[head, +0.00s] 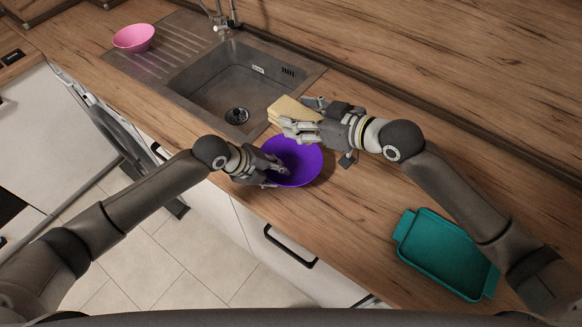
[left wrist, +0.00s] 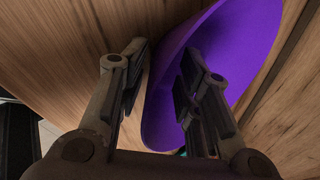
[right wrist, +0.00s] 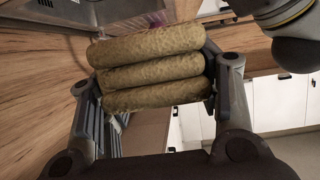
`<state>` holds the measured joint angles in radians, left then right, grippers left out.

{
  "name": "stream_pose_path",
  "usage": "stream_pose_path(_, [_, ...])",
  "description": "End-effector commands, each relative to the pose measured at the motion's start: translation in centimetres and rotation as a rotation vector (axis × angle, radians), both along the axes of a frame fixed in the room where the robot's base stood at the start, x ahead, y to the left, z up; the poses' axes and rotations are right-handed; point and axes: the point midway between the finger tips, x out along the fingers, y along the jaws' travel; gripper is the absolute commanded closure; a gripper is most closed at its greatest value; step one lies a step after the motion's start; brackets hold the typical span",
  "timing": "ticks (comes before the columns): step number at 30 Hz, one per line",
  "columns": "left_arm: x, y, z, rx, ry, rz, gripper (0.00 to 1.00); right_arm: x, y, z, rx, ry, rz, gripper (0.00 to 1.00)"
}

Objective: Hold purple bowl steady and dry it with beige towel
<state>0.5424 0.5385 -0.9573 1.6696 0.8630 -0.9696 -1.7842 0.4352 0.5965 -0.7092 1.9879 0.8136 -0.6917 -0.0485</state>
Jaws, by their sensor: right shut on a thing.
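The purple bowl (head: 306,160) stands on the wooden counter in front of the sink. My left gripper (head: 276,178) is at its near left rim. In the left wrist view, the fingers are apart, one inside the bowl (left wrist: 238,45) and one outside, with the wall between them and visible space around it. My right gripper (head: 290,117) is shut on the folded beige towel (head: 284,107), above the bowl's far edge. In the right wrist view, the towel (right wrist: 155,72) shows as stacked rolls between the fingers. The towel and gripper hide the bowl's far rim.
A metal sink (head: 190,82) with a tap (head: 222,18) lies behind the bowl. A pink bowl (head: 134,38) stands on the drainboard at the far left. A teal tray (head: 445,255) lies on the right counter. The counter between bowl and tray is clear.

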Motion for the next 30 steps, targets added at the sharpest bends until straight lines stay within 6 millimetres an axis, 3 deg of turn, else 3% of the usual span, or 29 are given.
stream_pose_path(8, [-0.5, 0.9, 1.0, 0.004, 0.001, 0.0, 0.67, 0.0, 0.0, 0.1, 0.002, -0.001, 0.0, 0.72])
stream_pose_path(21, [-2.9, 5.0, 8.1, 0.003, -0.002, 0.001, 0.67, 0.0, 0.0, 0.1, 0.002, -0.001, 0.0, 0.72])
stream_pose_path(30, [-3.7, 5.9, 9.7, 0.002, 0.001, 0.0, 0.67, 0.0, 0.0, 0.1, 0.001, -0.002, 0.0, 0.72])
